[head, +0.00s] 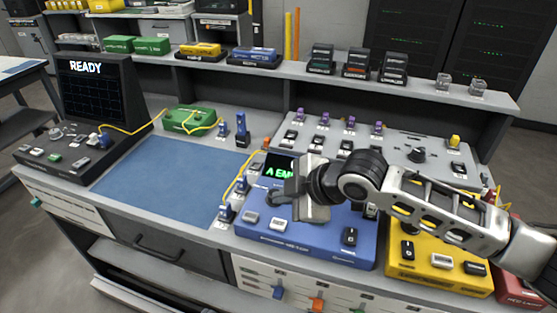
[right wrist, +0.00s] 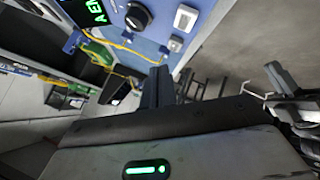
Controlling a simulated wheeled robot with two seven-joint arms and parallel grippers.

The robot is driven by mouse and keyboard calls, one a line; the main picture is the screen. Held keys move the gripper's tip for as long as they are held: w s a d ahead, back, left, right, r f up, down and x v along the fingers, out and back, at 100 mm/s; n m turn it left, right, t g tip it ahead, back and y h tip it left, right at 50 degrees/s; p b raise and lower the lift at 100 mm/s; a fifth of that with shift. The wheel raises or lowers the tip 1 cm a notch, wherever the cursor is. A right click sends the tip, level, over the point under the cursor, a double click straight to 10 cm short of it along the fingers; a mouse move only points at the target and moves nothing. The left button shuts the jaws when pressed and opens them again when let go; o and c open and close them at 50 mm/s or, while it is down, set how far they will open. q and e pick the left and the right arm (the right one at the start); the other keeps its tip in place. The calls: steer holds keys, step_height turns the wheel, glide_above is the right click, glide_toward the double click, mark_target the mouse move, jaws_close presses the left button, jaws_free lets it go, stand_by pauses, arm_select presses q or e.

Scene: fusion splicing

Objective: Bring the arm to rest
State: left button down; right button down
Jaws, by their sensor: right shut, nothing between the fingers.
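My right arm reaches in from the right side of the head view. Its gripper (head: 287,198) hangs over the blue splicer unit (head: 305,246), shut with nothing held. The gripper covers part of the unit's screen, which shows green letters beginning "A EN". In the right wrist view the blue unit (right wrist: 165,28) is at the top, with a dark knob and pale buttons, apart from the gripper.
A monitor (head: 90,88) reading "READY" stands at the left. The blue mat (head: 165,172) is clear. A green box (head: 188,120) with yellow fibre sits behind it. A yellow unit (head: 440,262) lies below my forearm, and a shelf (head: 420,92) runs along the back.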

steer(key=shift+s+a+f, duration=0.25)
steer(key=s+f+m+t+y, duration=0.2)
steer(key=s+f+m+t, duration=0.1)
steer(key=s+f+m, duration=0.4)
arm_select(q)
steer(key=shift+y, duration=0.3)
steer(key=f, duration=0.1)
steer(key=a+f, duration=0.1)
steer(key=f, duration=0.2)
steer(key=shift+s+a+f, duration=0.2)
steer(key=shift+s+f, duration=0.1)
steer(key=shift+f, duration=0.05)
arm_select(e)
steer(key=s+d+f+m+t+h, duration=0.1)
steer(key=s+d+f+m+h, duration=0.5)
steer(key=s+d+f+m, duration=0.4)
steer(key=s+d+f, duration=0.1)
steer(key=d, duration=0.3)
steer(key=shift+s+d+t+h, duration=0.3)
steer(key=shift+s+d+t, duration=0.05)
steer(key=shift+s+t, duration=0.05)
